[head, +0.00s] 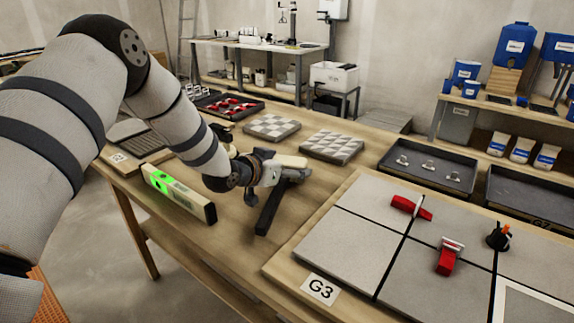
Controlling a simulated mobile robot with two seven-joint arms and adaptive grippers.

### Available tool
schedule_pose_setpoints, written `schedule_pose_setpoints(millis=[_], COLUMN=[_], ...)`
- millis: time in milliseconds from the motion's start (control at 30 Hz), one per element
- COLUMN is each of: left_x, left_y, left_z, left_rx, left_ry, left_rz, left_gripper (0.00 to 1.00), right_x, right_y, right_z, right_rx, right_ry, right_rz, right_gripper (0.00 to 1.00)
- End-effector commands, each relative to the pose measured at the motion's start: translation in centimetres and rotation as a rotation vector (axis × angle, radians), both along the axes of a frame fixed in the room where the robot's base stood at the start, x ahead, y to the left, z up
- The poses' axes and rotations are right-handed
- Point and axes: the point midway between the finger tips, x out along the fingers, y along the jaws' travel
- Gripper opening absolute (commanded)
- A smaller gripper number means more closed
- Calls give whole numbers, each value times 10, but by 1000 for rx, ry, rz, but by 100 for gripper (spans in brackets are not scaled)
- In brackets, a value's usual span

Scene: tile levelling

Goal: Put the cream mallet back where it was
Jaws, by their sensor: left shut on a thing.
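My left gripper (270,174) is shut on the cream mallet (293,161), over the middle of the wooden table (225,235). A cream part of the mallet shows just beyond the fingers. A dark bar slants from there toward the front of the table and looks like its handle. The fingers hide part of the mallet, and I cannot tell whether it touches the table. My right gripper is not in view.
A green-lit level (180,193) stands left of the gripper. Checkered tile blocks (332,146) and a tray of small parts (428,168) are behind. Bare tabletop lies in front of the gripper.

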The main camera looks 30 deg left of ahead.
Motion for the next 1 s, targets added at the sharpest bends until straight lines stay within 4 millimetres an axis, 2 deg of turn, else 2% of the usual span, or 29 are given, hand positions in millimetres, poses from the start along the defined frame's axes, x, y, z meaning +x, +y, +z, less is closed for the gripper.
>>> schedule_pose_setpoints(millis=[467,500,567,900,1000], left_x=[1,1,1,-1,-9], left_y=[0,0,0,0,1], left_z=[-9,-9,-9,-11,-6], left_rx=[0,0,0,0,-1], left_ry=[-2,-3,-3,3,2], left_rz=[0,0,0,0,0], left_gripper=[38,87,100,100,100], right_x=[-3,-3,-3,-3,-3], right_y=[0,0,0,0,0], right_z=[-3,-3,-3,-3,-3], right_rx=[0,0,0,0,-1], right_ry=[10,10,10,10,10], right_rz=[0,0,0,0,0], right_gripper=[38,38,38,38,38])
